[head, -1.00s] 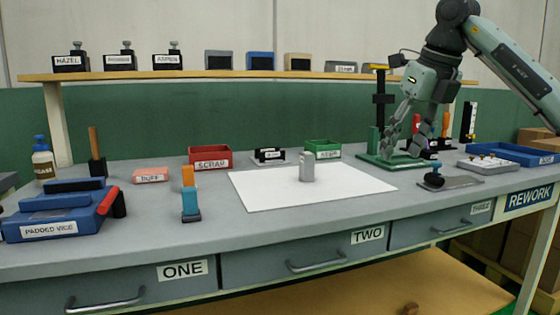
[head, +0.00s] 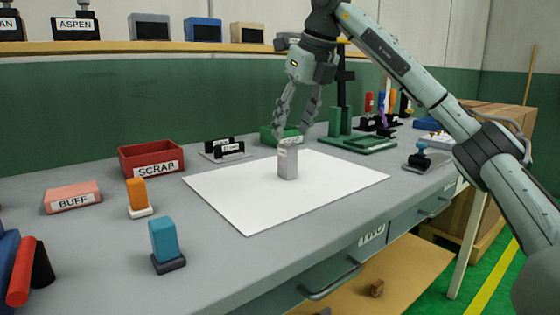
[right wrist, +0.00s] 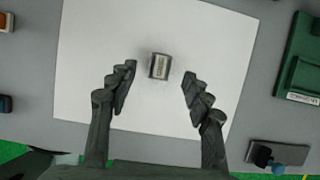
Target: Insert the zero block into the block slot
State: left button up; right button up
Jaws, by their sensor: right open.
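A small grey block (head: 288,162) stands upright on a white sheet (head: 250,204); I take it as the zero block. In the right wrist view the block (right wrist: 160,66) has a label on its top, too small to read. My right gripper (head: 297,130) is open and points down over the block, with the block between its spread fingers in the wrist view and nothing held. I cannot tell for sure which fixture has the block slot. A green fixture (head: 358,142) stands right of the sheet, and a black labelled holder (head: 225,148) stands behind it. My left gripper is out of view.
A red SCRAP bin (head: 150,157) and a green bin (head: 271,134) stand behind the sheet. A pink BUFF block (head: 72,196), an orange piece (head: 138,193) and a blue piece (head: 163,240) are at left. A dark plate with a knob (head: 422,158) is at right. The sheet around the block is clear.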

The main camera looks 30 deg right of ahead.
aim_at(288, 144)
jog(key=x, duration=0.4)
jog(key=shift+s+f, duration=0.15)
jog(key=shift+f, duration=0.35)
jog(key=shift+w+f, duration=0.25)
jog(key=shift+f, duration=0.2)
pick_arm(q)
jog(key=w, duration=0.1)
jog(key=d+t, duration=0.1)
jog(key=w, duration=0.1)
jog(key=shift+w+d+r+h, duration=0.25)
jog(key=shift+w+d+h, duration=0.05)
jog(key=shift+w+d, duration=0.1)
pick_arm(e)
grip_shut()
